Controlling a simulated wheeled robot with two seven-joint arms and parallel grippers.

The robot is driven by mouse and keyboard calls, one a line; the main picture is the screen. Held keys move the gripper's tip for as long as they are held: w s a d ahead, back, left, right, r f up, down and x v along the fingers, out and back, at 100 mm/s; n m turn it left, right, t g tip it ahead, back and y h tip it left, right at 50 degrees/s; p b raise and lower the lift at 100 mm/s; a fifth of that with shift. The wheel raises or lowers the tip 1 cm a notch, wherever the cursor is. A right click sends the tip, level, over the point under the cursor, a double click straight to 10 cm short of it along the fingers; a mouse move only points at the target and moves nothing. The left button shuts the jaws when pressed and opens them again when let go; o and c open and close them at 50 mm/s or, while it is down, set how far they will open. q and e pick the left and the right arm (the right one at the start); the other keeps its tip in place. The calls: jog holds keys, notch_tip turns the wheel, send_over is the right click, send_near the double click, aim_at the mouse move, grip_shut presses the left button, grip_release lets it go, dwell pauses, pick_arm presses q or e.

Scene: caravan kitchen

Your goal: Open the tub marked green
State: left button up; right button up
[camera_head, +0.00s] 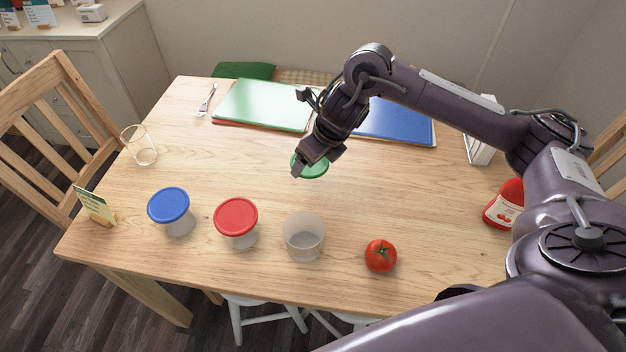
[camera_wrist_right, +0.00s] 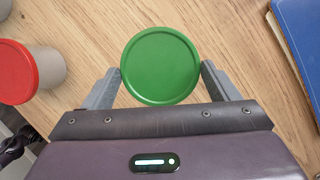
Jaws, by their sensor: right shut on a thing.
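My right gripper (camera_head: 306,172) is shut on a round green lid (camera_head: 316,166), beyond the row of tubs in the head view. In the right wrist view the green lid (camera_wrist_right: 160,66) sits between the two fingers. How high it is above the wood I cannot tell. A frosted tub (camera_head: 304,240) stands upright and uncovered near the front of the table, below the gripper in the picture. To its left stand a tub with a red lid (camera_head: 236,216) and a tub with a blue lid (camera_head: 168,204), both covered.
A tomato (camera_head: 380,256) lies right of the uncovered tub. A red bottle (camera_head: 503,205) is at the right, a glass (camera_head: 140,146) and small card (camera_head: 95,206) at the left. Green (camera_head: 262,104) and blue (camera_head: 400,122) boards lie at the back. The table's middle left is clear.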

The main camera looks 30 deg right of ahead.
aim_at(309, 183)
jog(key=shift+f, duration=3.5)
jog(key=shift+f+b, duration=0.15)
jog(key=shift+b, duration=0.15)
jog(key=o, duration=1)
